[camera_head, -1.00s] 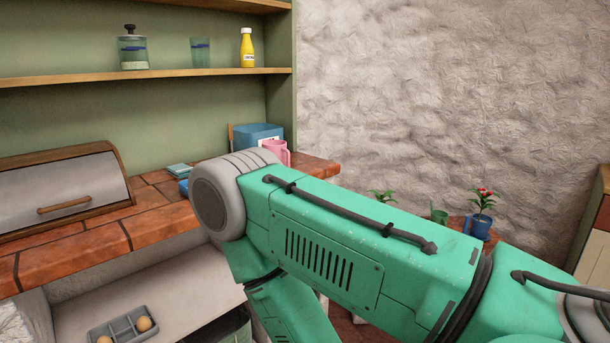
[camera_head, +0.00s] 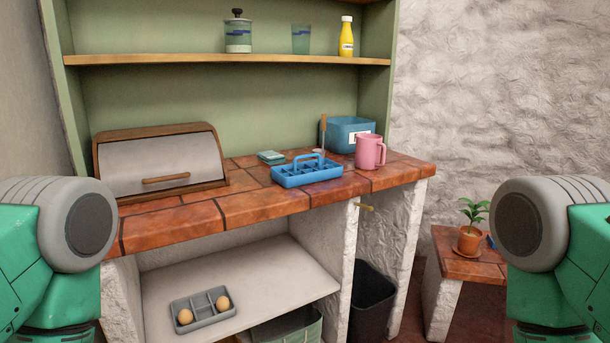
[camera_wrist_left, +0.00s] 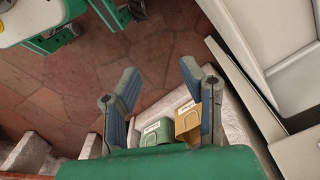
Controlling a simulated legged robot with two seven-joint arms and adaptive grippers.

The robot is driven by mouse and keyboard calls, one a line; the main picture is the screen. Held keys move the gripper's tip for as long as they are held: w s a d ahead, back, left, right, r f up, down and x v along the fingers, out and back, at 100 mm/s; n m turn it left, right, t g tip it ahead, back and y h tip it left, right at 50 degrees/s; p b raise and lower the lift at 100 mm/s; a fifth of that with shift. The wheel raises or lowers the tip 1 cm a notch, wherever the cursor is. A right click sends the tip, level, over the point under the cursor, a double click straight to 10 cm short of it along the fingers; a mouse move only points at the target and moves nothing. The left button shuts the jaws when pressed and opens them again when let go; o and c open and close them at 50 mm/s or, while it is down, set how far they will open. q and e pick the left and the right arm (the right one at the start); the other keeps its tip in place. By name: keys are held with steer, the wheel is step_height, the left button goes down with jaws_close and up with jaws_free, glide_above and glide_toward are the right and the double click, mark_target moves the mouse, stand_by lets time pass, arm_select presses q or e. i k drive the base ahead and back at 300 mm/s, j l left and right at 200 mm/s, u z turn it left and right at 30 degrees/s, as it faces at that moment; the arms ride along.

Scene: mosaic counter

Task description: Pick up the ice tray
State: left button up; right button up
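A blue compartmented tray (camera_head: 307,172) with a raised handle, which looks like the ice tray, sits on the tiled counter in the head view. A grey compartmented tray (camera_head: 201,308) holding two round tan items lies on the lower shelf. My left gripper (camera_wrist_left: 157,80) is in the left wrist view only, with its two fingers apart and nothing between them. It points down over the floor, and neither tray shows in that view. My right gripper is not in view; only parts of my arms show at both sides of the head view.
A bread box (camera_head: 161,164), small teal stack (camera_head: 271,157), pink mug (camera_head: 370,151) and blue bin (camera_head: 346,134) stand around the blue tray. A dark bin (camera_head: 372,300) stands below. The counter's front edge (camera_head: 215,223) is clear. A potted plant (camera_head: 469,237) stands right.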

mark_target(307, 166)
steer(key=i+l+u, duration=0.2)
steer(key=i+l, duration=0.95)
